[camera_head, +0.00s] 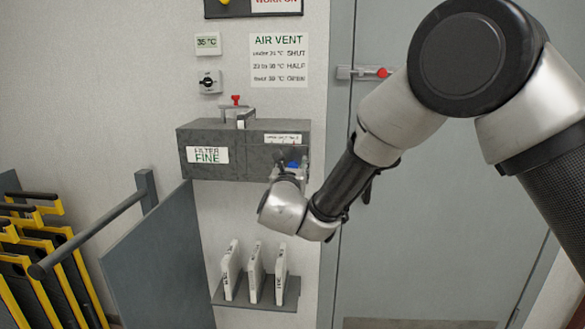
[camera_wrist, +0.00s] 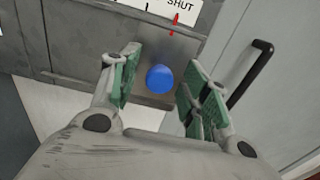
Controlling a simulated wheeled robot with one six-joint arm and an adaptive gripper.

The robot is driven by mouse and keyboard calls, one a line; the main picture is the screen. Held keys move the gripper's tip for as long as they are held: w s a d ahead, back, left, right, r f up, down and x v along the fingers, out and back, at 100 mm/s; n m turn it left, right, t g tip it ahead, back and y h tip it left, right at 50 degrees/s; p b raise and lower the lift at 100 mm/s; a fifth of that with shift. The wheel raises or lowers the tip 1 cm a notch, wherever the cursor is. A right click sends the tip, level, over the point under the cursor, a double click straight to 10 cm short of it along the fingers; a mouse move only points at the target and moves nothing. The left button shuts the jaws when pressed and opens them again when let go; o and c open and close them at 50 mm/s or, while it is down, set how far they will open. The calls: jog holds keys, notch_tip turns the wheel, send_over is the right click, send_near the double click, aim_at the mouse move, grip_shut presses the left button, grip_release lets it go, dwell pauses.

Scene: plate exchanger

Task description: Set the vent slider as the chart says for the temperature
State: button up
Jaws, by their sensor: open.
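The vent slider's round blue knob (camera_wrist: 160,79) shows between my finger pads in the wrist view, and a bit of it (camera_head: 293,164) shows in the head view. It is at the right end of the grey box (camera_head: 228,136), below a label strip (camera_head: 283,139). The word SHUT on the label (camera_wrist: 178,6) and a red mark are just above the knob. My gripper (camera_wrist: 157,76) is open, with one finger on each side of the knob; contact is not clear. The thermometer display (camera_head: 207,42) appears to read 35 °C. The AIR VENT chart (camera_head: 279,60) lists SHUT, HALF and OPEN, with OPEN in the hottest row.
A dial switch (camera_head: 209,82) is below the display. A red-topped clamp (camera_head: 236,107) sits on the box. A shelf (camera_head: 256,305) with white plates stands below. A grey door (camera_head: 440,230) with a red-tipped latch is at right. Yellow-framed panels (camera_head: 40,260) stand at left.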

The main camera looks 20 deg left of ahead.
aim_at(271, 161)
jog(key=shift+c, duration=0.2)
grip_shut()
jog(key=a, duration=0.2)
jog(key=s+a, duration=0.1)
jog(key=a, duration=0.3)
jog(key=shift+s+a, duration=0.2)
jog(key=shift+s, duration=0.15)
jog(key=shift+o, duration=0.2)
grip_release()
jog(key=shift+a, duration=0.1)
jog(key=v, duration=1.2)
